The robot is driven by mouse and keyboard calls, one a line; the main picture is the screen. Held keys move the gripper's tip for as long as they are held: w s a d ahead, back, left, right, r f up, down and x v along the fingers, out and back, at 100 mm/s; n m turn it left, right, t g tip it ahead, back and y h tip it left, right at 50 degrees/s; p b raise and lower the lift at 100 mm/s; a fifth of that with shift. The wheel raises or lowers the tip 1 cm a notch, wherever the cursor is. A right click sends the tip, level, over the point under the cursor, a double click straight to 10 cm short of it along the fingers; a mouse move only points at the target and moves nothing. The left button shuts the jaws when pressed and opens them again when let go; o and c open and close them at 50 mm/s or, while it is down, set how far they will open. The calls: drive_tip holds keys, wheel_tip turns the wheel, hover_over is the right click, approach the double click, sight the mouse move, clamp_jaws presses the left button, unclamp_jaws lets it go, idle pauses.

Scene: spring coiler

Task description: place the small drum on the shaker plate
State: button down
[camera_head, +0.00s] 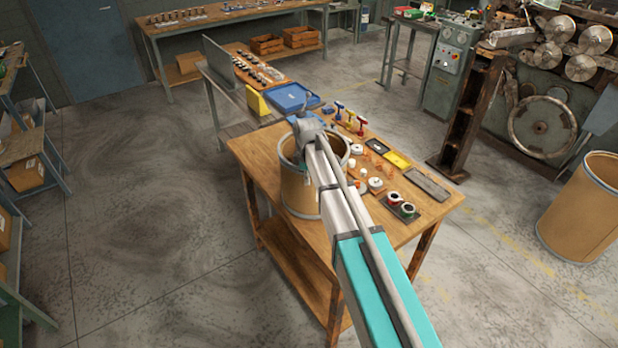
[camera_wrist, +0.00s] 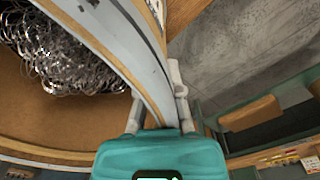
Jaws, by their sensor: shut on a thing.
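The small drum (camera_head: 297,190) is a brown cylinder with grey metal rims at the near left of the wooden table. I cannot tell from the head view whether its base touches the tabletop. My arm crosses in front of it and hides its right side. In the wrist view my gripper (camera_wrist: 157,97) is shut on the drum's grey upper rim (camera_wrist: 112,40), with one finger on each side of the wall. Tangled shiny metal coils (camera_wrist: 62,62) lie inside the drum. I cannot make out the shaker plate for certain.
The table (camera_head: 408,228) bears small parts, a yellow tray (camera_head: 397,159) and a dark plate (camera_head: 428,185) to the drum's right. A blue tray (camera_head: 292,97) lies beyond. A larger drum (camera_head: 585,208) stands on the floor at right. The floor at left is open.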

drive_tip(key=shift+r, duration=0.2)
drive_tip(key=s+d+r+p, duration=0.3)
drive_tip(key=s+r+p, duration=0.9)
drive_tip(key=s+p, duration=0.1)
drive_tip(key=shift+s+r, duration=0.25)
drive_tip(key=shift+s, duration=0.05)
idle(1.0)
